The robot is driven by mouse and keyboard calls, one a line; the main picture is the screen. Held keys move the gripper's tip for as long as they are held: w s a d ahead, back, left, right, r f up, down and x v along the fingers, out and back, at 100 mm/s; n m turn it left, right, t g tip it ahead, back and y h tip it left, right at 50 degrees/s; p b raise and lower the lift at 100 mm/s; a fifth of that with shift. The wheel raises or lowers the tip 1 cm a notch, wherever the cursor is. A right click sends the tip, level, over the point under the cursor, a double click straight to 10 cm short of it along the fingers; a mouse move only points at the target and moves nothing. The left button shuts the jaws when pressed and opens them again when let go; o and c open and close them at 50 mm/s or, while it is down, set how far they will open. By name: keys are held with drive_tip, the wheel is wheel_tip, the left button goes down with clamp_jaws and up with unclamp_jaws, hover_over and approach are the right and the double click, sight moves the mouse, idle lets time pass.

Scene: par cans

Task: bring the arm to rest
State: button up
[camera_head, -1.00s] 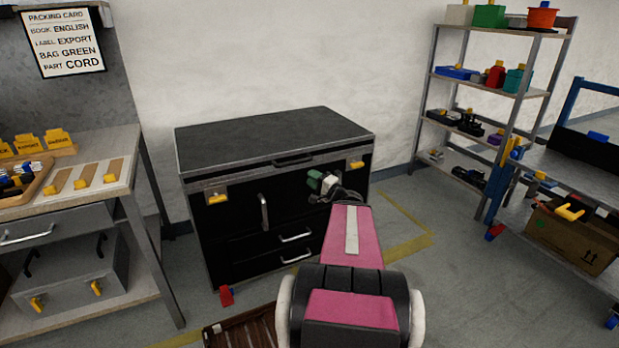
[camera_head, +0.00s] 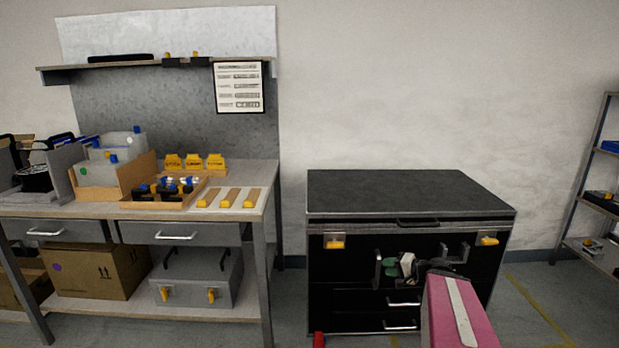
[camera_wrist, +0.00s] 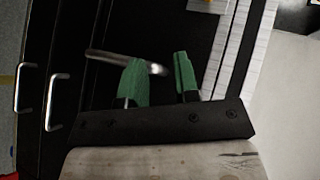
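My gripper (camera_head: 392,266) shows small in the head view, in front of the black drawer cabinet (camera_head: 410,195) and below its top edge. In the wrist view, the two green fingers of my gripper (camera_wrist: 158,68) stand apart with nothing held between them. A metal bar handle (camera_wrist: 105,57) on the dark cabinet front passes behind the left finger. I cannot tell how far the fingers are from it. My arm's pink link reaches up from the bottom right of the head view.
A workbench (camera_head: 270,200) with trays, bins and yellow-labelled items stands at the left. A grey case (camera_head: 195,278) and cardboard box (camera_head: 95,270) sit on its lower shelf. A shelving rack (camera_head: 588,180) stands at the far right. Floor shows between cabinet and rack.

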drive_tip(key=s+a+f+n+g+h, duration=0.6)
drive_tip(key=s+a+f+g+h, duration=0.2)
drive_tip(key=a+g+h, duration=0.1)
drive_tip(key=shift+a+f+h, duration=0.15)
drive_tip(key=shift+a+h, duration=0.1)
drive_tip(key=shift+h, duration=0.45)
